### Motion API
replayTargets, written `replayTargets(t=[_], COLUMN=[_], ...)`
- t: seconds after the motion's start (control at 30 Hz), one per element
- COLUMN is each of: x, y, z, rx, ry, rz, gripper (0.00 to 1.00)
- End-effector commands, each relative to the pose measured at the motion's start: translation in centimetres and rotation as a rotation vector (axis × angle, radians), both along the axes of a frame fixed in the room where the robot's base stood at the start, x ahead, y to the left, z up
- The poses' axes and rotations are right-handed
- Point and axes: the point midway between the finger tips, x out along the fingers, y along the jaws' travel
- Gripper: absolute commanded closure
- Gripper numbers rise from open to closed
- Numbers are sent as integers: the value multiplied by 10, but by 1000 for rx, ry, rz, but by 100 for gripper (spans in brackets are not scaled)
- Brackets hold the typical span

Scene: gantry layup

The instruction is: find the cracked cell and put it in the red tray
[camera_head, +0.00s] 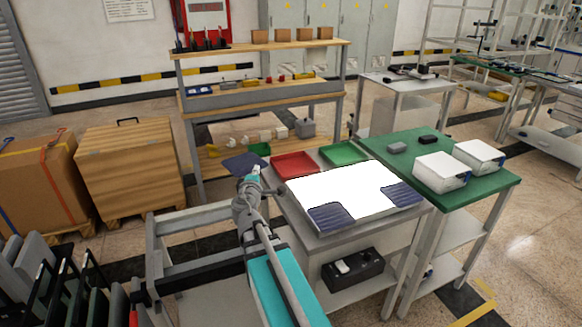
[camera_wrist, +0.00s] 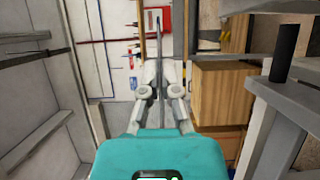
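My gripper (camera_head: 253,176) is shut on a dark blue cell (camera_head: 240,162), held up left of the red tray (camera_head: 292,166). In the wrist view the held cell (camera_wrist: 159,50) shows edge-on as a thin plate between the fingers (camera_wrist: 158,75). The red tray looks empty, at the back left of the work table. Two more dark cells lie on the bright white panel: one at its front left corner (camera_head: 331,217), one at its right (camera_head: 403,195). No crack can be made out on any cell at this size.
A green tray (camera_head: 343,154) stands right of the red tray. The glowing white panel (camera_head: 345,188) fills most of the table. A green-topped table (camera_head: 480,190) with two white bins (camera_head: 440,172) adjoins it on the right. A wooden shelf bench (camera_head: 262,98) stands behind.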

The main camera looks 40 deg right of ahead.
Motion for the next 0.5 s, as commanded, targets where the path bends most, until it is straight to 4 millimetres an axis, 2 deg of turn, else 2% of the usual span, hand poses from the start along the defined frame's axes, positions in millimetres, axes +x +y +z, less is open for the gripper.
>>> replayTargets(t=[0.33,0.5], x=[3,10], y=[5,-6], z=[0,-1], rx=[0,0], ry=[0,0], rz=[9,-3], gripper=[100,100])
